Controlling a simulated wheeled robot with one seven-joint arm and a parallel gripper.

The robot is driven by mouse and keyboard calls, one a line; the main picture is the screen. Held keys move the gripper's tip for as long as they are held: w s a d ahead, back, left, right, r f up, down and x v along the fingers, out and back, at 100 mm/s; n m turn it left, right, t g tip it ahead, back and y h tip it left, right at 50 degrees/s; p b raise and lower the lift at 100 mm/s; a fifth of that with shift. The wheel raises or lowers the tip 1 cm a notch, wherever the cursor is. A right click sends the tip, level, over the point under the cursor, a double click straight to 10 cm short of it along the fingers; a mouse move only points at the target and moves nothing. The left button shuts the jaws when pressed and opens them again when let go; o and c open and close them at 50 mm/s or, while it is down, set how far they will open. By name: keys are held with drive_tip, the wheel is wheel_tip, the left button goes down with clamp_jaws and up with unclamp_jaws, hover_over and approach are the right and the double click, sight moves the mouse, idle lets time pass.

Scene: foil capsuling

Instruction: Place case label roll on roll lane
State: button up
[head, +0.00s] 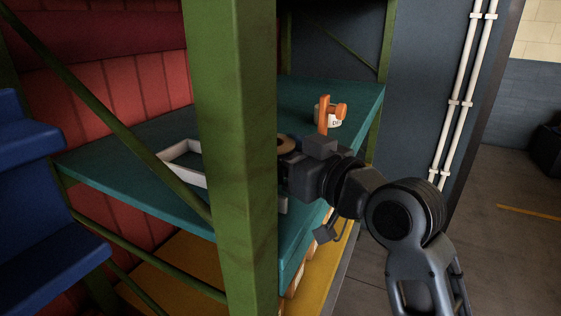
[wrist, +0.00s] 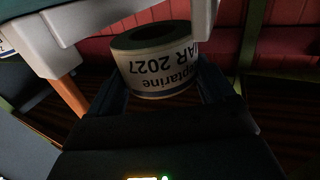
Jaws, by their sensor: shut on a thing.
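The case label roll (wrist: 160,70) is white with dark printing that reads upside down, including "2027", and has a dark open core. It sits between the dark fingers of my gripper (wrist: 165,92), which is shut on it. In the head view my gripper (head: 282,160) is over the teal shelf, and the brown top of the roll (head: 285,146) shows partly behind the green post. A white-rimmed tray (head: 178,154) lies on the shelf left of the post; I cannot tell whether it is the roll lane. Pale structure (wrist: 75,30) shows close above the roll in the wrist view.
The green upright post (head: 235,150) stands in front of the shelf and hides its middle. An orange tool with a white labelled body (head: 335,122) stands on the teal shelf (head: 350,97) behind my wrist. Blue bins (head: 40,200) are at the left. White pipes (head: 455,105) run up the right wall.

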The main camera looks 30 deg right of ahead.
drive_tip(key=shift+f, duration=0.95)
drive_tip(key=shift+f+b, duration=0.4)
drive_tip(key=shift+f, duration=0.05)
drive_tip(key=shift+f, duration=0.2)
drive_tip(key=o, duration=1)
